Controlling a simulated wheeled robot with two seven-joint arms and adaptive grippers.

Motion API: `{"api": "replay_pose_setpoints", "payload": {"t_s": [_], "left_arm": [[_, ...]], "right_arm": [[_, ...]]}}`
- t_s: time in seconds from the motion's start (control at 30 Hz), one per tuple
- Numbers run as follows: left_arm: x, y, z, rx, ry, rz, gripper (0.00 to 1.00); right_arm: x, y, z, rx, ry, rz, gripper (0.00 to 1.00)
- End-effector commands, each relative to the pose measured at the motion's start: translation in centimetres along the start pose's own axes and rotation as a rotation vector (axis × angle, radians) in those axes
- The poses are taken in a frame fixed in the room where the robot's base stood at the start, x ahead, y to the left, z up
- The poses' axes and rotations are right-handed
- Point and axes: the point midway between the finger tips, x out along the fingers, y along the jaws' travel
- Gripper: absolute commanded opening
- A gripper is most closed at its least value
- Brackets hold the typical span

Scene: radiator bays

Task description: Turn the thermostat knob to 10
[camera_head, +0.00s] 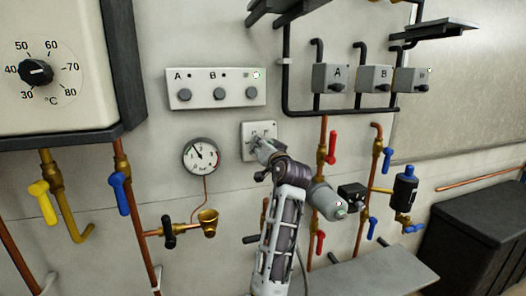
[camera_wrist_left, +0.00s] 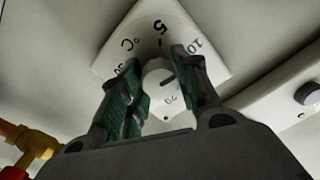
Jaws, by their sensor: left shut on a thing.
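The thermostat is a small white square plate (camera_head: 251,129) on the wall, right of the round gauge. My left gripper (camera_head: 260,147) is in front of it and hides its knob in the head view. In the left wrist view the plate (camera_wrist_left: 140,25) looks turned, with a "5" at the top and a "10" to its right. The pale round knob (camera_wrist_left: 157,73) sits between the green-padded fingers of my left gripper (camera_wrist_left: 160,90), which is shut on it. A short dark mark on the knob slants up to the right; its exact reading is unclear. My right gripper is not in view.
A pressure gauge (camera_head: 201,156) is left of the thermostat, and a panel with A and B knobs (camera_head: 217,78) is above it. A large dial (camera_head: 36,72) is at far left. Pipes with a red valve handle (camera_head: 333,146) stand just right of my arm.

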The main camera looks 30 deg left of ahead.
Motion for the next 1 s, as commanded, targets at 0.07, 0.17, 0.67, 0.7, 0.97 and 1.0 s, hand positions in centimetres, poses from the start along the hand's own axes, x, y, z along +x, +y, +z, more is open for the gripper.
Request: {"api": "replay_pose_setpoints", "payload": {"t_s": [0.07,0.17,0.67,0.7,0.97,1.0], "left_arm": [[0.02,0.26,0.34,-0.01,-0.007,0.004,0.08],[0.03,0.24,0.33,-0.019,-0.008,0.003,0.08],[0.03,0.17,0.24,-0.021,-0.007,0.003,0.53],[0.03,0.15,0.21,-0.021,-0.006,0.002,0.55],[0.02,0.06,0.09,-0.021,-0.003,0.001,0.55],[0.02,0.04,0.07,-0.022,-0.003,0.001,0.55]], "right_arm": [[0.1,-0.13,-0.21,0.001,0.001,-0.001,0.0],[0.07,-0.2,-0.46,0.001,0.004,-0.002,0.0],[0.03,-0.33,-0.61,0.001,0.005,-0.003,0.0],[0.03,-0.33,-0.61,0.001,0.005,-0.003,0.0],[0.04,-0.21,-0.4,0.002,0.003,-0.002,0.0],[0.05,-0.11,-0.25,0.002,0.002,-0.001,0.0]]}}
